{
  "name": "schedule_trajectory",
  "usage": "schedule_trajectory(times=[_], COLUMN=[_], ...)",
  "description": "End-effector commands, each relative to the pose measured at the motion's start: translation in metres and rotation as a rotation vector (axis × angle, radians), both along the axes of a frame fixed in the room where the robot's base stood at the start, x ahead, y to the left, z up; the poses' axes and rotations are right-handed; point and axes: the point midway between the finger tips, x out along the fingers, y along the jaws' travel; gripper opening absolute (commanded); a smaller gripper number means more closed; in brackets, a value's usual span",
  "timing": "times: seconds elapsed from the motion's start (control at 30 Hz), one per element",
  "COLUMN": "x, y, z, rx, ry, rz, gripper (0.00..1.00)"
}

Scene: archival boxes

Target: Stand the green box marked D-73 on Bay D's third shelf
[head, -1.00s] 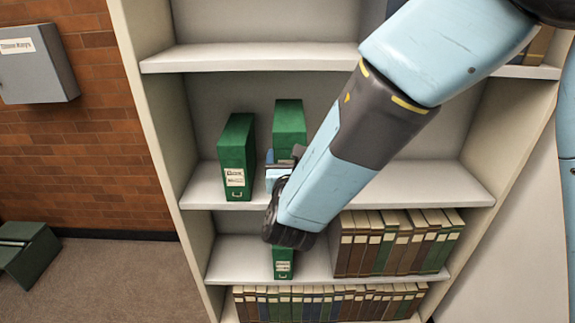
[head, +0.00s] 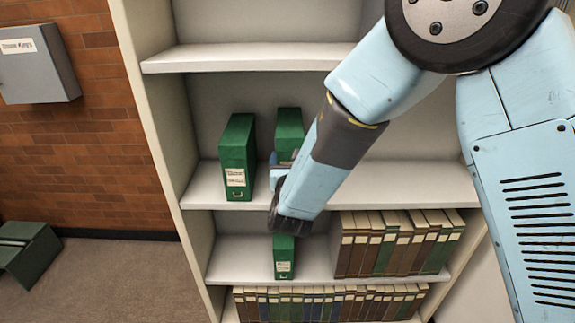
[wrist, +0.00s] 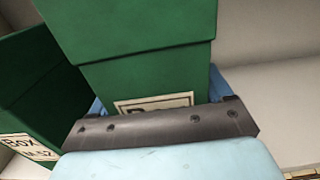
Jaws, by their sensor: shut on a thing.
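A green box (head: 289,124) stands upright at the middle shelf, mostly behind my arm in the head view. My gripper (head: 283,170) is shut on this box. In the wrist view the held box (wrist: 135,45) rises above the dark jaw bar (wrist: 165,126), which covers most of its label, so its mark cannot be read. The shelf (head: 400,187) is a pale board of the bookcase. Whether the held box's base touches the board is hidden.
Another green box (head: 237,158) stands close to the left on the same shelf; it also shows in the wrist view (wrist: 35,85). A third green box (head: 284,257) stands one shelf below, left of a row of bound volumes (head: 395,243). The shelf's right part is clear.

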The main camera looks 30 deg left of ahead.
Motion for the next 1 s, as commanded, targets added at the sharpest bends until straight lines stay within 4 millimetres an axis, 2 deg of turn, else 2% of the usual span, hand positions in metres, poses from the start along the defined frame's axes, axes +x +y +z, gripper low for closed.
schedule_trajectory(times=[0.13,0.37,0.4,0.6,0.87,1.0], x=[0.002,0.003,0.003,0.003,0.001,-0.010], y=[0.002,0.002,0.002,0.002,0.002,-0.004], z=[-0.015,-0.017,-0.018,-0.018,-0.018,-0.018], rx=[0.001,0.002,0.000,0.000,0.000,-0.001], ry=[-0.002,-0.001,0.000,0.000,0.000,0.001], rz=[0.000,0.001,0.001,0.001,0.002,0.003], gripper=[0.21,0.21,0.82,1.00,1.00,1.00])
